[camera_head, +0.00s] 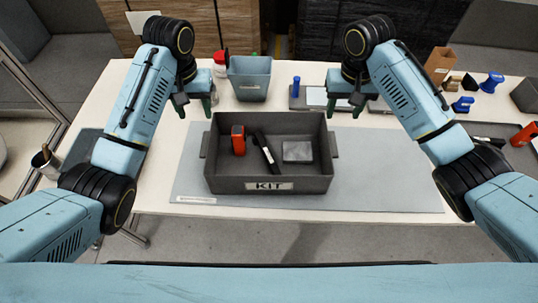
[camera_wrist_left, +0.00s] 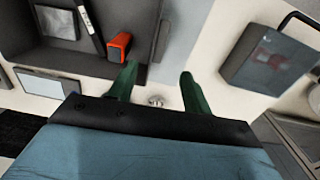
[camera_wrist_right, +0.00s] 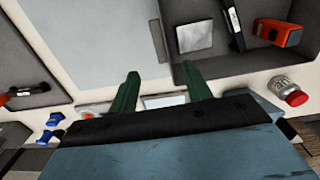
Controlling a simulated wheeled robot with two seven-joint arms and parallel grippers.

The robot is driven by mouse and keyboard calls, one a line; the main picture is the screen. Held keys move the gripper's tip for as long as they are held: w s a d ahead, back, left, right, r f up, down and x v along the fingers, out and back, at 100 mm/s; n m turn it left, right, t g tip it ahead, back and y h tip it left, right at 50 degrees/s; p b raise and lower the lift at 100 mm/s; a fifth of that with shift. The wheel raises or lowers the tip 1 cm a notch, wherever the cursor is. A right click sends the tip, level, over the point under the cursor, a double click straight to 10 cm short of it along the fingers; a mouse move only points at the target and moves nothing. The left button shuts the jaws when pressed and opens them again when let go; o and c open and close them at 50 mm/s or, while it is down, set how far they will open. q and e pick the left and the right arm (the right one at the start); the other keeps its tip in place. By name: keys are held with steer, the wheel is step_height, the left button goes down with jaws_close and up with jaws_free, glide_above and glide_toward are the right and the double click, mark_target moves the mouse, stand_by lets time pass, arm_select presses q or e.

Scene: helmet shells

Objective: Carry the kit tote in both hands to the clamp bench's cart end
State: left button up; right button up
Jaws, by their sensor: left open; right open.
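The dark grey kit tote (camera_head: 320,187), with a KIT label on its front, stands upright on a grey mat with a handle on each side. It holds an orange-red tool (camera_head: 238,140), a black bar (camera_head: 265,148) and a grey packet (camera_head: 298,151). My left gripper (camera_head: 197,106) is open and empty near the tote's far left corner. In the left wrist view its fingers (camera_wrist_left: 159,78) point toward the tote's edge (camera_wrist_left: 147,38). My right gripper (camera_head: 343,106) is open and empty near the far right corner; its fingers (camera_wrist_right: 161,74) also show in the right wrist view.
A blue-grey bin (camera_head: 249,78) stands behind the tote on the white table (camera_head: 160,140). A red-capped container (camera_head: 220,62) and a blue bottle (camera_head: 296,86) are close by. Blue items (camera_head: 491,82) lie at the far right. The mat (camera_head: 390,170) is clear right of the tote.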

mark_target(206, 142)
arm_select(q)
step_height(206, 142, down, 14)
steer(key=shift+r, duration=0.25)
arm_select(e)
step_height(206, 142, down, 14)
steer(key=shift+r, duration=0.25)
arm_select(q)
steer(key=shift+c, duration=0.3)
arm_select(e)
steer(key=shift+c, duration=0.3)
arm_select(q)
jaws_close()
arm_select(e)
jaws_close()
arm_select(q)
steer(key=shift+r, duration=0.15)
arm_select(e)
steer(key=shift+r, duration=0.1)
